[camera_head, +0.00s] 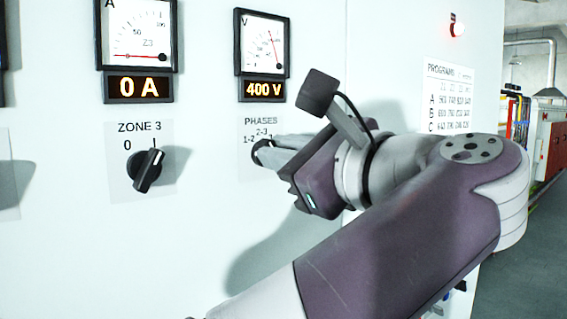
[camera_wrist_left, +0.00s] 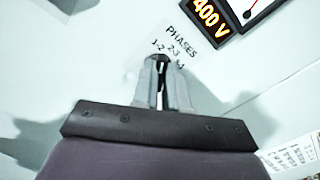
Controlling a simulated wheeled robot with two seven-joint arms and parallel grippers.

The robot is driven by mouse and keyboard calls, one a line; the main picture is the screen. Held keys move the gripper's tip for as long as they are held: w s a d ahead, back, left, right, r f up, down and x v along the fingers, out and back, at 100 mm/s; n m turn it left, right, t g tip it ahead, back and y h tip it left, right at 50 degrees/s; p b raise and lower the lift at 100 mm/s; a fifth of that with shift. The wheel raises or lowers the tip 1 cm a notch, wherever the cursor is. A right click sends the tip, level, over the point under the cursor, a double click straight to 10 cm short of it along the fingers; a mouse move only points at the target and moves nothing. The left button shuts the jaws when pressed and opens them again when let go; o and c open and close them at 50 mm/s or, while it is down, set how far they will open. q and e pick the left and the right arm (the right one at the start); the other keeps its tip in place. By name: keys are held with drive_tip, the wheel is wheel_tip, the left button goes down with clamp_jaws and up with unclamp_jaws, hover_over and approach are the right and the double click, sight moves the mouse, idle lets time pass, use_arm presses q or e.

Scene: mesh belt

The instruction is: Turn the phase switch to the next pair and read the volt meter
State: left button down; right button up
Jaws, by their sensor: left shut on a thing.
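The phase switch (camera_wrist_left: 158,60) is a small black knob below the PHASES label, with the marks 1-2, 2-3 and 3-1 around it. My left gripper (camera_wrist_left: 162,80) is shut on it, fingers pointing at the panel. In the head view the gripper (camera_head: 272,153) covers most of the knob, and the 3-1 mark is hidden. I cannot tell for certain which mark the knob points at. The volt meter (camera_head: 262,45) is above, with a red needle on its dial. Its display (camera_head: 263,90) reads 400 V; it also shows in the wrist view (camera_wrist_left: 208,14). My right gripper is out of view.
To the left are the ZONE 3 knob (camera_head: 148,171) and an ammeter (camera_head: 137,36) whose display (camera_head: 138,88) reads 0 A. A PROGRAMS sheet (camera_head: 449,95) and a lit red lamp (camera_head: 457,29) are at right. The panel face below the switches is bare.

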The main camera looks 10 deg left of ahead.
use_arm(q)
drive_tip(key=shift+w+d+m+b, duration=0.1)
drive_tip(key=shift+m+b, duration=0.3)
drive_tip(key=shift+m, duration=1.15)
drive_tip(key=shift+w+m+b, duration=0.1)
drive_tip(key=shift+m+b, duration=0.25)
drive_tip(key=shift+m, duration=1.2)
drive_tip(key=c, duration=1.2)
unclamp_jaws()
drive_tip(key=shift+o, duration=0.2)
drive_tip(key=v, duration=1.2)
drive_tip(key=shift+s+d+p, duration=0.25)
drive_tip(key=shift+s+p, duration=0.05)
drive_tip(key=shift+p, duration=0.1)
